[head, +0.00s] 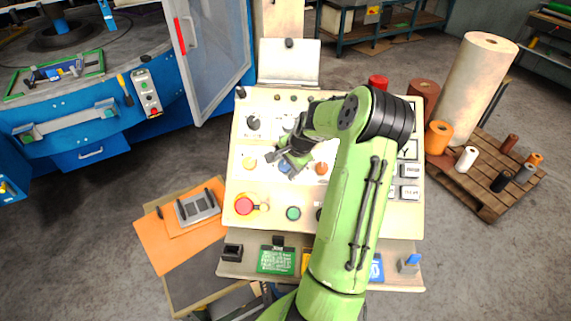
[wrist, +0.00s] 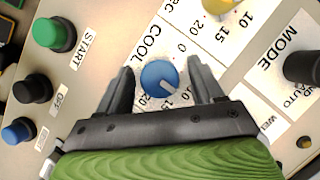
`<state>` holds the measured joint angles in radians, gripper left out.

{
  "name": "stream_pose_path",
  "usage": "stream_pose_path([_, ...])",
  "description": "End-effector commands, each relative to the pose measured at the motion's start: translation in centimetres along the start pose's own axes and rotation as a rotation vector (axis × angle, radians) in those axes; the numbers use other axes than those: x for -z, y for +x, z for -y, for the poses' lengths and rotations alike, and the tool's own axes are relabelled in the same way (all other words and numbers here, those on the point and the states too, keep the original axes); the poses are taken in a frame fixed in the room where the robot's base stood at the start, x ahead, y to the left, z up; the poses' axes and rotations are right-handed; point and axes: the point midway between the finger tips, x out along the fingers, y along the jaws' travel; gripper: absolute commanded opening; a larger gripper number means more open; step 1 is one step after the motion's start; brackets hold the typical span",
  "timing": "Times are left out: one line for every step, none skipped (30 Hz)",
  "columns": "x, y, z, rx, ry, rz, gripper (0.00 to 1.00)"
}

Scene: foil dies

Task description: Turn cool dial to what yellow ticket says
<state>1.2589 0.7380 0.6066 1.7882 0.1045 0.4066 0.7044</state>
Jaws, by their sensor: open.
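The cool dial is a blue knob (wrist: 158,76) beside the printed word COOL in the wrist view. Its white mark points to the lower right, near the partly covered 10 and 15; I cannot tell the exact setting. My gripper (wrist: 160,68) is open, with one dark finger on each side of the knob; contact is not clear. In the head view, my gripper (head: 280,160) is over the panel by the blue dial (head: 285,168). A yellow-orange card (head: 305,262), perhaps the yellow ticket, stands on the lower ledge, mostly hidden behind my arm. Its writing is unreadable.
A yellow knob (wrist: 218,4), black MODE knob (wrist: 303,67) and green START button (wrist: 52,34) surround the dial. A red button (head: 244,205) is at the panel's lower left. A green card (head: 276,260) and a blue card (head: 376,268) stand on the ledge.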

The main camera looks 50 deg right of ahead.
Motion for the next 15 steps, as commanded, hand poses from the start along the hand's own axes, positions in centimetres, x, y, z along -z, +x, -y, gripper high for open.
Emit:
stream_pose_path([0.00, 0.06, 0.02, 0.000, 0.000, 0.000, 0.67])
stream_pose_path([0.00, 0.06, 0.02, 0.000, 0.000, 0.000, 0.67])
stream_pose_path([0.00, 0.05, 0.02, 0.000, 0.000, 0.000, 0.67])
stream_pose_path([-0.01, 0.04, 0.02, 0.000, -0.001, 0.000, 0.67])
stream_pose_path([-0.01, 0.04, 0.02, 0.000, -0.001, 0.000, 0.67])
stream_pose_path([-0.01, 0.03, 0.02, 0.000, -0.001, 0.000, 0.65])
stream_pose_path([-0.01, 0.03, 0.02, 0.000, -0.001, 0.000, 0.60])
stream_pose_path([-0.01, 0.02, 0.02, 0.000, -0.001, 0.000, 0.56])
stream_pose_path([-0.01, 0.02, 0.02, 0.000, -0.001, 0.000, 0.50])
stream_pose_path([-0.02, 0.02, 0.02, 0.000, -0.001, 0.000, 0.45])
stream_pose_path([-0.02, 0.02, 0.02, 0.000, -0.001, 0.000, 0.41])
stream_pose_path([-0.02, 0.01, 0.02, 0.000, -0.001, 0.001, 0.34])
stream_pose_path([-0.02, 0.01, 0.02, 0.000, -0.001, 0.001, 0.30])
stream_pose_path([-0.02, 0.01, 0.02, 0.000, -0.001, 0.001, 0.25])
stream_pose_path([-0.02, 0.01, 0.02, 0.000, -0.001, 0.001, 0.19])
